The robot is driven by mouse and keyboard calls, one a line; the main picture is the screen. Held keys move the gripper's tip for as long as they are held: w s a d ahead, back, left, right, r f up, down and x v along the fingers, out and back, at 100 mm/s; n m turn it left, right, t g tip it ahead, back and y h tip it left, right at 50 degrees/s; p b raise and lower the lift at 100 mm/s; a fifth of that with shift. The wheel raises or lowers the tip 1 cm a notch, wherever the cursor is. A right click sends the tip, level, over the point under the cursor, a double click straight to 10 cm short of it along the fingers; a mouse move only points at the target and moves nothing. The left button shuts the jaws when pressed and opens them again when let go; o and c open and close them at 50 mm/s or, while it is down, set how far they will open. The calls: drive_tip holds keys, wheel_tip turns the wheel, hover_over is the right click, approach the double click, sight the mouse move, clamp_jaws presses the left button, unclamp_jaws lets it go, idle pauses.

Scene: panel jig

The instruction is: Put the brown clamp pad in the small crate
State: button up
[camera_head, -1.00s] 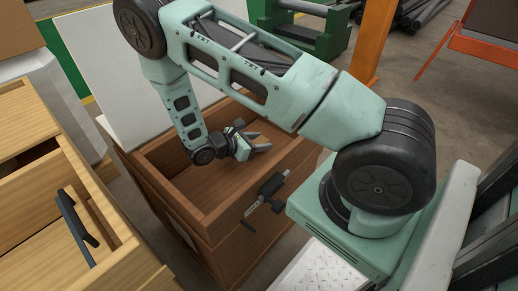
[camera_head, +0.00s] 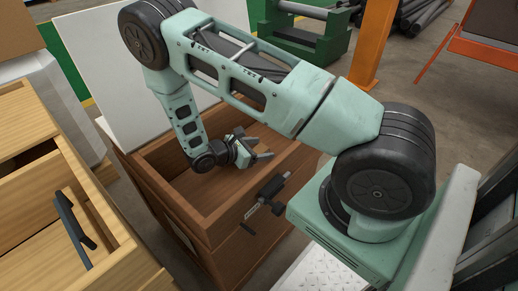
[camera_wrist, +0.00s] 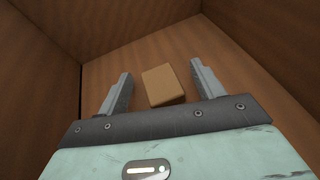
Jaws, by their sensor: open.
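The brown clamp pad (camera_wrist: 163,85) shows in the wrist view as a small light-brown block. It lies on the floor of a brown wooden drawer, near the far wall. My gripper (camera_wrist: 161,86) is open, with its two grey fingers apart on either side of the pad's near part in the picture. I cannot tell how far above the pad they are. In the head view my gripper (camera_head: 256,148) is inside the open brown drawer (camera_head: 215,216); the pad cannot be made out there. I cannot identify the small crate in these views.
The drawer's walls stand close around my gripper. A black handle (camera_head: 268,192) is on the drawer's front. A light wooden drawer unit (camera_head: 72,205) with a dark handle stands at the left. A white panel (camera_head: 120,75) rises behind the brown drawer.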

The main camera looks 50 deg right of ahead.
drive_tip(key=p+v, duration=0.1)
drive_tip(key=v, duration=0.6)
drive_tip(key=shift+w+a+r, duration=0.1)
drive_tip(key=s+a+r+m+t+y, duration=0.1)
drive_tip(key=s+a+r+m+y, duration=0.3)
drive_tip(key=s+a+r+y, duration=0.3)
drive_tip(key=s+a+r+m+t+y, duration=0.1)
drive_tip(key=s+a+r+m+y, duration=0.2)
drive_tip(key=s+a+r+y, duration=0.4)
drive_tip(key=s+a+r, duration=0.5)
drive_tip(key=a+r, duration=0.4)
drive_tip(key=a, duration=0.1)
drive_tip(key=shift+s+a+r+m+t, duration=0.2)
drive_tip(key=shift+s+r+m+t, duration=0.1)
drive_tip(key=shift+m+t, duration=0.1)
drive_tip(key=shift+r+p, duration=0.1)
drive_tip(key=shift+p, duration=0.2)
wheel_tip(320, 180, up, 27)
drive_tip(key=p, duration=2.7)
